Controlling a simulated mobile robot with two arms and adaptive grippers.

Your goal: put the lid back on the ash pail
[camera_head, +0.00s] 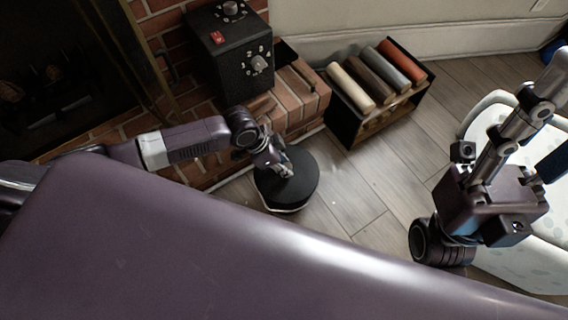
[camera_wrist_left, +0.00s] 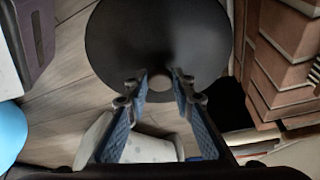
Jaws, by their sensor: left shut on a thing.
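A round black lid (camera_head: 296,188) is in front of the brick hearth in the head view. My left gripper (camera_head: 279,164) is above it, shut on its knob. In the left wrist view the lid (camera_wrist_left: 160,30) is a broad dark disc, and the pale round knob (camera_wrist_left: 161,83) is between the fingertips of the left gripper (camera_wrist_left: 160,87). A thin light edge shows under the lid's near side in the head view. The pail's body is not clearly seen, and I cannot tell whether the lid rests on it.
The brick hearth (camera_head: 298,97) bears a black box with knobs (camera_head: 230,50). A black rack (camera_head: 345,122) holds several coloured rolls to the right. A white dotted seat (camera_head: 515,258) is at the far right, behind my right arm. Wooden floor (camera_head: 365,190) between is clear.

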